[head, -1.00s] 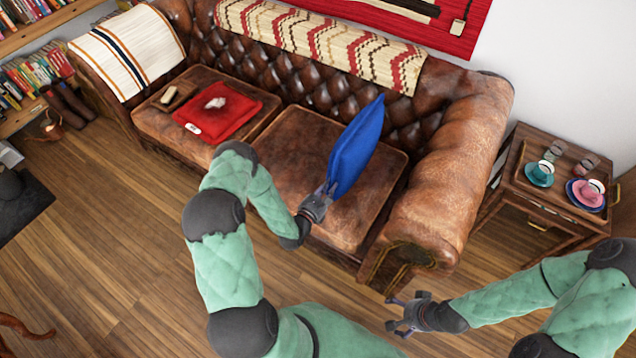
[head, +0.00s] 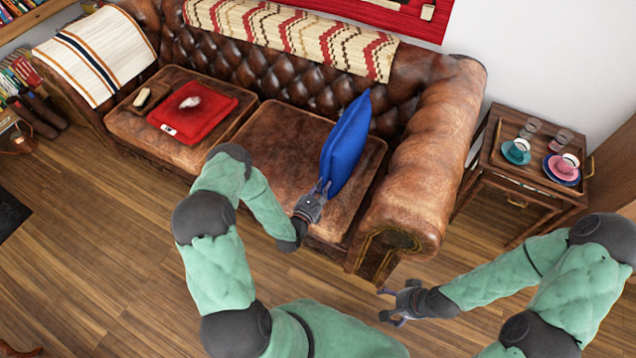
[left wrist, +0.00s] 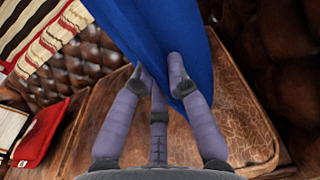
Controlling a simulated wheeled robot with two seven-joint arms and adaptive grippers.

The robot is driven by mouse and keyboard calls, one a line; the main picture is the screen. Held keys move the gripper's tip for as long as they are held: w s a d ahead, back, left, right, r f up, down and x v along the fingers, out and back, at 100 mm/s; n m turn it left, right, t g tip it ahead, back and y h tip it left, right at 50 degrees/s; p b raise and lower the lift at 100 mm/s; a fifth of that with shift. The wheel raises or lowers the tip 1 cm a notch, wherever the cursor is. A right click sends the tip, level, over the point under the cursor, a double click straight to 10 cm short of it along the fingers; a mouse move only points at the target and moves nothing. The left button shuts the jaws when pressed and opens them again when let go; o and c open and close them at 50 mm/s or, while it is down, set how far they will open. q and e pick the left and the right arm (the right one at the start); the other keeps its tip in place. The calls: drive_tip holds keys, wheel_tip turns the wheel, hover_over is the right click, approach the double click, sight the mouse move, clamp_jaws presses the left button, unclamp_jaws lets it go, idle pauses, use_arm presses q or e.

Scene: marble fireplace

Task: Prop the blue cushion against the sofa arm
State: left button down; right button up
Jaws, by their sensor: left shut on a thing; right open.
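The blue cushion (head: 346,146) stands roughly upright on edge over the right seat of the brown leather sofa (head: 288,150). My left gripper (head: 321,190) is shut on its near lower edge. In the left wrist view the blue cushion (left wrist: 165,40) fills the top middle, with the fingers of my left gripper (left wrist: 163,85) closed on it. The sofa arm (head: 425,165) is to the right of the cushion, with a gap of seat between them. Whether the cushion's bottom touches the seat is hard to tell. My right gripper (head: 385,304) is open and empty, low in front of the sofa.
A red cushion (head: 200,118) with a small white thing on it lies on the left seat, beside a small tray (head: 148,98). A woven runner (head: 300,38) covers the backrest. A side table (head: 500,158) with cups stands right of the sofa. The floor in front is clear.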

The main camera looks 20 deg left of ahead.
use_arm(q)
drive_tip(key=d+f+m+b, duration=0.2)
drive_tip(key=d+f+b, duration=0.1)
drive_tip(key=d+f, duration=0.2)
drive_tip(key=shift+d+b, duration=0.35)
drive_tip(key=shift+d, duration=0.8)
drive_tip(key=shift+s, duration=0.1)
drive_tip(key=shift+f+b, duration=0.5)
drive_tip(key=shift+f, duration=0.1)
drive_tip(key=shift+d, duration=0.75)
drive_tip(key=c, duration=1.1)
unclamp_jaws()
drive_tip(key=shift+c, duration=0.2)
drive_tip(key=shift+s, duration=0.1)
